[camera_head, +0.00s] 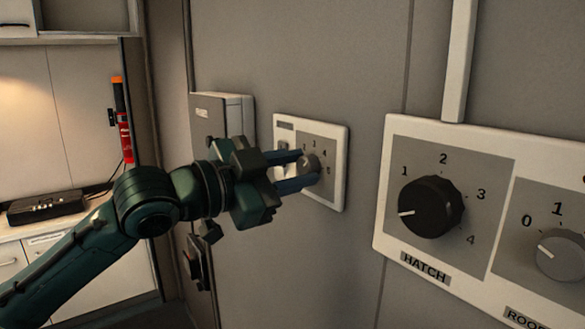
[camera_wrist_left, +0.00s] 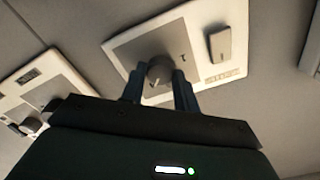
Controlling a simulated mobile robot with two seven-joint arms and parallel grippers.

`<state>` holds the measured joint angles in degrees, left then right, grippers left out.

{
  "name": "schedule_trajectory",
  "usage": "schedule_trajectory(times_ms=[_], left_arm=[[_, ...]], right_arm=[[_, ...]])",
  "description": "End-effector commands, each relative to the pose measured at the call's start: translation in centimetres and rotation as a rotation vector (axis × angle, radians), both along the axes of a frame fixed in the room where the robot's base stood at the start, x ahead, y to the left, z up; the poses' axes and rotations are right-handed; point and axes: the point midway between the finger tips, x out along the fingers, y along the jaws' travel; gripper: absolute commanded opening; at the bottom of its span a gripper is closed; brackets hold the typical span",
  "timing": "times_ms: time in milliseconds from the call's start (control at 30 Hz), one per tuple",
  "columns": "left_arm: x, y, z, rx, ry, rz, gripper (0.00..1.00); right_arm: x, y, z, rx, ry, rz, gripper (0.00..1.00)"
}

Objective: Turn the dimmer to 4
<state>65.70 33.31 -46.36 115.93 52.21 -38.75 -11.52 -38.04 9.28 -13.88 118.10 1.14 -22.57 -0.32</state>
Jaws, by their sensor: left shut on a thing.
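A small white-framed wall plate (camera_head: 341,177) carries a grey dial face with the numbers 3 and 4 along its top and others partly hidden. Its round grey knob (camera_head: 311,168) sits between the blue fingers of my left gripper (camera_head: 298,172), which is shut on it. In the left wrist view the knob (camera_wrist_left: 159,70) shows between the two fingertips (camera_wrist_left: 160,88) on the plate (camera_wrist_left: 130,37). The pointer's setting cannot be read clearly. That the knob is the dimmer cannot be confirmed, as the plate's label is not legible. My right gripper is not in view.
A large white panel (camera_head: 380,235) at right holds a black HATCH knob (camera_head: 430,206) and a grey ROOF knob (camera_head: 562,255). A grey wall box (camera_head: 222,118) stands left of the plate. A rocker switch (camera_wrist_left: 222,42) shares the plate. A red extinguisher (camera_head: 125,135) hangs further left.

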Motion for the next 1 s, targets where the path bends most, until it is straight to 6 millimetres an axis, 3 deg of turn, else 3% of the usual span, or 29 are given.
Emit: schedule_trajectory(times_ms=[33,67,300,667,1000], left_arm=[[0.0,0.0,0.1,-0.003,-0.002,-0.002,0.08],[0.0,0.0,0.1,-0.003,-0.002,-0.002,0.31],[0.0,0.0,0.1,-0.002,0.0,-0.001,0.51],[-0.4,0.6,0.0,-0.001,0.0,0.001,0.52],[-4.3,6.1,-0.3,0.001,-0.002,0.005,0.52]], right_arm=[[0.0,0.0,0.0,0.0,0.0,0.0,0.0],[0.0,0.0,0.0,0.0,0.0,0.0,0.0],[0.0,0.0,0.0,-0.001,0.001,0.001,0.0],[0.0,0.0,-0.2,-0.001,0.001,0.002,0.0],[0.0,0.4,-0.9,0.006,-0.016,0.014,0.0]])
